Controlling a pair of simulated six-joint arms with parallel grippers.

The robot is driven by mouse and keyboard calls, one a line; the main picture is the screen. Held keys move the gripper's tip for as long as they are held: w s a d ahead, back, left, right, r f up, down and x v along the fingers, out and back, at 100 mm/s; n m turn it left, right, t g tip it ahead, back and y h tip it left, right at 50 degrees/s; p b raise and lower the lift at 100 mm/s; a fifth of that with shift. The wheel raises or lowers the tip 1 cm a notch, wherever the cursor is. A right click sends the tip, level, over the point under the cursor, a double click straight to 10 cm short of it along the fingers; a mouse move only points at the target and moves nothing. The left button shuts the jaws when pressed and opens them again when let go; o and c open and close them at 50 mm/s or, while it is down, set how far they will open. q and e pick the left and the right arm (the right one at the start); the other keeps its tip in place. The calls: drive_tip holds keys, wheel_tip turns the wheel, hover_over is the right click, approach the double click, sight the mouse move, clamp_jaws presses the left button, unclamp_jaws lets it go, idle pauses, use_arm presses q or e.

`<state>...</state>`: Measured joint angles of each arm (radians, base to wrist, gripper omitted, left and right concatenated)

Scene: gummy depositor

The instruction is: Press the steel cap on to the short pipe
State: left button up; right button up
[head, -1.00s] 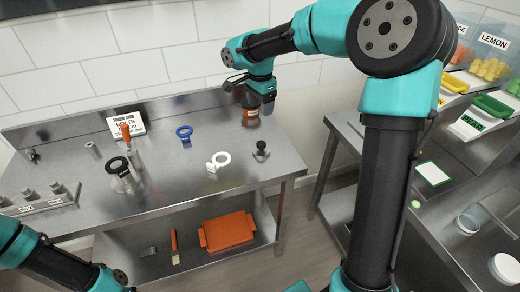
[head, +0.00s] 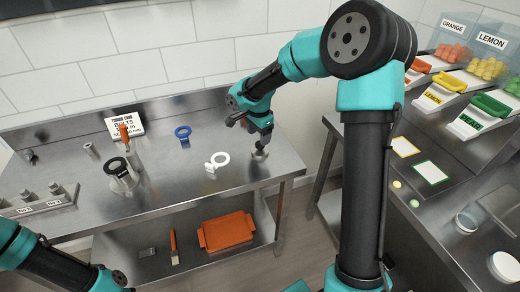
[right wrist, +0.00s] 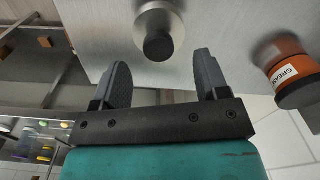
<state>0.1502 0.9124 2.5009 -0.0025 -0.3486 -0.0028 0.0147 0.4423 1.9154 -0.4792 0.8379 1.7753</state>
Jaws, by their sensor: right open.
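A round steel piece with a black knob, which looks like the steel cap (right wrist: 170,14), stands on the steel bench. In the head view its base (head: 261,156) shows under my right gripper (head: 258,146). In the right wrist view my right gripper (right wrist: 161,64) is open and empty, its fingers pointing toward the knob, one on each side in the picture. I cannot tell whether they are level with it. A small grey upright cylinder, possibly the short pipe (head: 91,151), stands at the bench's left. My left gripper is out of view; only the left arm shows.
An orange grease jar (right wrist: 292,72) stands close to the right gripper. A white ring (head: 217,161) and a blue ring (head: 183,134) lie mid-bench. A clear body with a black ring (head: 117,166) stands farther left. A bolt rack (head: 40,204) is at the left edge.

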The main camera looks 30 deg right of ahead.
sight(260, 148)
drive_tip(key=shift+s+d+f, duration=0.1)
drive_tip(key=shift+d+f, duration=0.05)
drive_tip(key=shift+f, duration=2.45)
drive_tip(key=shift+c, duration=0.3)
drive_tip(key=c, duration=1)
